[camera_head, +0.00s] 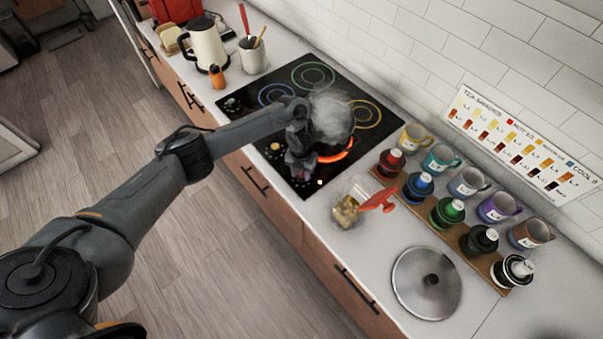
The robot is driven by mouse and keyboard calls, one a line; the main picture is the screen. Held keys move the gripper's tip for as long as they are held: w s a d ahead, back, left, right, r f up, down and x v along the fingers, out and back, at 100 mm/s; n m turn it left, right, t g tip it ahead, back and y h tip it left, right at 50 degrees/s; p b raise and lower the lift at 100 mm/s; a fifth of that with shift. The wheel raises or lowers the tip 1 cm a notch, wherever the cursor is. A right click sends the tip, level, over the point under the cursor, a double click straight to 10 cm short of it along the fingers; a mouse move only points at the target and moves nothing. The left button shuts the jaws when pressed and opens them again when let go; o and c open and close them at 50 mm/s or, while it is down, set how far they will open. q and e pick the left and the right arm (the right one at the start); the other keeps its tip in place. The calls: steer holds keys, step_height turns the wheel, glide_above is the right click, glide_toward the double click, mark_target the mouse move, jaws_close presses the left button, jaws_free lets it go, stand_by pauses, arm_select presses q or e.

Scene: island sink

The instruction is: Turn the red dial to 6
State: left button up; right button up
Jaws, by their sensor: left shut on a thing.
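The black cooktop (346,92) has control dials along its front edge, with a yellow dial (275,146) in plain view. My left arm reaches in from the left over the counter's front edge. My left gripper (302,174) points down at the front right part of the cooktop and is shut on the red dial, which it mostly hides. The dial's number marks cannot be read. A burner ring (338,155) next to the gripper glows orange-red under a steaming pot (331,118). My right gripper is not in view.
Several mugs and bottles line the wall side. A white kettle (207,45) and a utensil crock (252,56) stand beyond the cooktop.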

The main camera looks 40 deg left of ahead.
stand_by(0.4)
arm_select(q)
steer(key=o, duration=1)
steer(key=shift+o, duration=0.2)
steer(key=shift+r, duration=0.3)
step_height(320, 180, up, 10)
steer(key=p, duration=0.4)
steer(key=shift+p, duration=0.3)
